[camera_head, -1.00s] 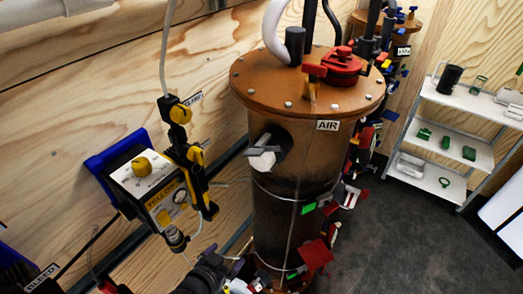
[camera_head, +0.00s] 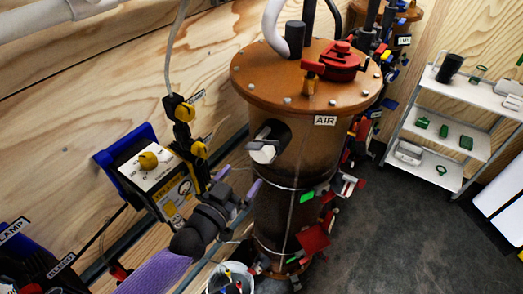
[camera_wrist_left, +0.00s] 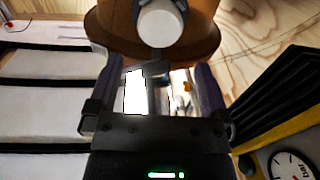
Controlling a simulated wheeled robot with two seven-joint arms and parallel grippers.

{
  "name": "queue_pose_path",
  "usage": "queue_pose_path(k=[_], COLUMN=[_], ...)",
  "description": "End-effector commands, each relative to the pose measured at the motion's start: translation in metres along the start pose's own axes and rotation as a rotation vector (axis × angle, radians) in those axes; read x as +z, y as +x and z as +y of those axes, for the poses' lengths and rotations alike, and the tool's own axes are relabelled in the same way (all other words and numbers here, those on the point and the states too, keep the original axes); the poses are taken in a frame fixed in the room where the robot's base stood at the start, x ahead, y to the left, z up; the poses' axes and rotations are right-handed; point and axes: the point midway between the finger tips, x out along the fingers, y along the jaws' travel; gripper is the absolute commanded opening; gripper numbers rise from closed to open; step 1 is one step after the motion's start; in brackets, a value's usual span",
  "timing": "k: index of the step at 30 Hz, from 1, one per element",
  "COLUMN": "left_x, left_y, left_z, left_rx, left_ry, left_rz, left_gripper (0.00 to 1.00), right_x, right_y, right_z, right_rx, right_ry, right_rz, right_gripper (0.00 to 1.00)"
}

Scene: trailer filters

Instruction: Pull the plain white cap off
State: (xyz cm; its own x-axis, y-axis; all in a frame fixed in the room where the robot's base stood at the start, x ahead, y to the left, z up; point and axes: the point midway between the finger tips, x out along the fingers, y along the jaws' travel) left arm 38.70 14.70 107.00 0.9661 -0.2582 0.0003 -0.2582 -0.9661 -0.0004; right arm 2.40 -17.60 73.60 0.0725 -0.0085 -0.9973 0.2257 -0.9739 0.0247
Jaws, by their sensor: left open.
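The plain white cap (camera_head: 262,153) sits on a dark round port on the side of the brown cylindrical tank (camera_head: 285,215), below the AIR label. A grey lever-like piece shows by it. In the left wrist view the white cap (camera_wrist_left: 161,25) is at the top middle, beyond the fingertips. My left gripper (camera_head: 238,181) is below and slightly left of the cap, with its two purple fingers apart. In the left wrist view my left gripper (camera_wrist_left: 158,70) is open, with no cap between its fingers. My right gripper is not in view.
A yellow-and-black gauge box (camera_head: 152,175) with hoses is on the wooden wall, close left of my left gripper. A white bucket (camera_head: 230,277) with coloured items stands below. A white shelf rack (camera_head: 440,145) is at right. Dark floor between the rack and tank is free.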

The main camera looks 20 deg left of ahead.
Motion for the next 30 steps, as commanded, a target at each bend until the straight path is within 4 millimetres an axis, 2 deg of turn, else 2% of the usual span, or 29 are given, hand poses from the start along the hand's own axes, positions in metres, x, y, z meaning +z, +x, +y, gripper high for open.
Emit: queue_pose_path(k=[12,18,30], left_x=[0.003,0.002,0.000], left_y=[0.058,0.079,0.087], left_z=[0.000,0.000,0.000], left_rx=[0.000,0.000,0.000], left_ry=[-0.001,0.000,-0.001], left_rz=[0.002,0.001,0.000], left_gripper=[1.00,1.00,1.00], right_x=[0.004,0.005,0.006], right_y=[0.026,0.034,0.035], right_z=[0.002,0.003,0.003], right_rx=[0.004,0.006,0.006], right_ry=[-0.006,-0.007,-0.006], right_rz=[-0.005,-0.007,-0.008], right_gripper=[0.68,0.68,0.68])
